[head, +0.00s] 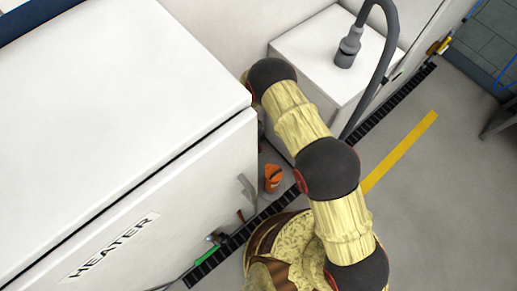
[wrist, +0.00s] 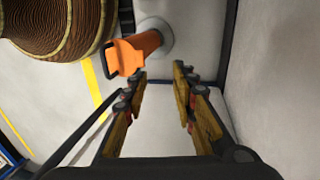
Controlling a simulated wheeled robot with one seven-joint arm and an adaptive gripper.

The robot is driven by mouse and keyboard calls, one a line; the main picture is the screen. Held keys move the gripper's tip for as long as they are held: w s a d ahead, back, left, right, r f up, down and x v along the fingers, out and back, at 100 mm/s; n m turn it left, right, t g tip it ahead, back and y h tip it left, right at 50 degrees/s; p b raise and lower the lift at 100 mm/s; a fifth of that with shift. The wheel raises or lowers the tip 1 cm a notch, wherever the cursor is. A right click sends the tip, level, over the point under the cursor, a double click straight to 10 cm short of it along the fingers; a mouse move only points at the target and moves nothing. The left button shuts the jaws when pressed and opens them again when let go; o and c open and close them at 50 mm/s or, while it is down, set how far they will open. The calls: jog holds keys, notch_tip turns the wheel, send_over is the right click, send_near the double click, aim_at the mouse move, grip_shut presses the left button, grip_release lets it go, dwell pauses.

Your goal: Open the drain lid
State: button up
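An orange fitting with a looped handle (wrist: 128,56) stands on a round grey base (wrist: 158,36) in the wrist view. It appears to be the orange piece in the head view (head: 272,178), low beside the heater cabinet. I cannot tell for certain whether it is the drain lid. My gripper (wrist: 159,74) is open and empty, its two fingers apart. The orange fitting lies beyond the fingertips, slightly to the left, and not between them. In the head view my gripper is hidden behind the cabinet and my arm.
The white heater cabinet (head: 120,100) fills the left of the head view. A white box (head: 300,50) with a grey hose (head: 386,70) stands behind my arm. A black slotted strip (head: 240,236) and a yellow line (head: 402,150) cross the floor.

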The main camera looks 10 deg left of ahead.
jog(key=shift+w+a+r, duration=0.35)
jog(key=shift+a+r, duration=0.1)
dwell(0.5)
jog(key=v, duration=1.2)
